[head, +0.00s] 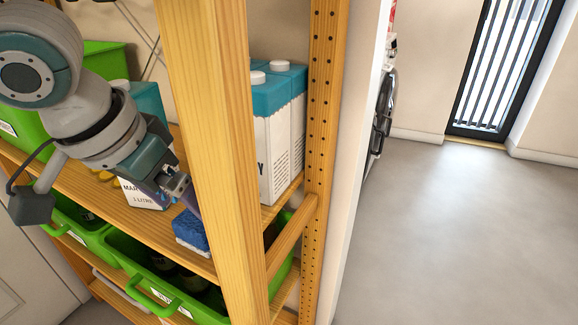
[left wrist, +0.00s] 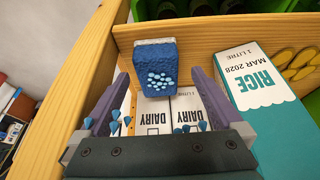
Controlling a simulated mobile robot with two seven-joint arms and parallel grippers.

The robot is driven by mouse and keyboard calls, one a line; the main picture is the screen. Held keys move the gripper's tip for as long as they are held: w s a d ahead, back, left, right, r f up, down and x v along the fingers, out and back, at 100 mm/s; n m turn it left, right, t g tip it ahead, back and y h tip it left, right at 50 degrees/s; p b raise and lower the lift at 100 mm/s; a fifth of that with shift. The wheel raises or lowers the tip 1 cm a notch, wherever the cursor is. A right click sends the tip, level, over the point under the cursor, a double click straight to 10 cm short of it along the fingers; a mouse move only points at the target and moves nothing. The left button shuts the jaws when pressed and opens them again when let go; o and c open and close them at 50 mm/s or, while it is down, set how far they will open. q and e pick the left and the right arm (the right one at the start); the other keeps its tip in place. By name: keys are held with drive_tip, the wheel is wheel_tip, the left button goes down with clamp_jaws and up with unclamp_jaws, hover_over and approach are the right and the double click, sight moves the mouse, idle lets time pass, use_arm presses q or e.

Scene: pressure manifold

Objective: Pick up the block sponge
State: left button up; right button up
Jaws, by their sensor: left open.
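The block sponge (head: 191,231) is blue with a pale layer and lies on the wooden shelf near its front edge, partly behind the front post. In the left wrist view the sponge (left wrist: 156,68) shows a blue face with a patch of pale blue dots. My left gripper (head: 186,197) is just above the sponge in the head view, partly hidden by the post. In the left wrist view its two purple fingers (left wrist: 158,80) are spread apart, with the sponge at or just beyond the tips. I cannot tell whether they touch it. My right gripper is not in view.
A wooden post (head: 205,130) stands close in front of my left gripper. White and teal dairy cartons (head: 272,150) stand right of it, and a rice carton (left wrist: 262,85) stands close beside the fingers. Green bins (head: 125,250) sit on the shelf below. Open floor (head: 460,230) lies right.

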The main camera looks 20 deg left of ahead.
sight(193, 221)
use_arm(q)
drive_tip(key=x, duration=0.1)
drive_tip(key=b+x, duration=0.1)
drive_tip(key=x, duration=0.2)
drive_tip(key=shift+s+d+f+b, duration=0.2)
drive_tip(key=shift+s+f+b, duration=0.1)
drive_tip(key=shift+f, duration=0.1)
drive_tip(key=shift+c, duration=0.2)
drive_tip(key=c, duration=1.3)
drive_tip(key=shift+r, duration=0.15)
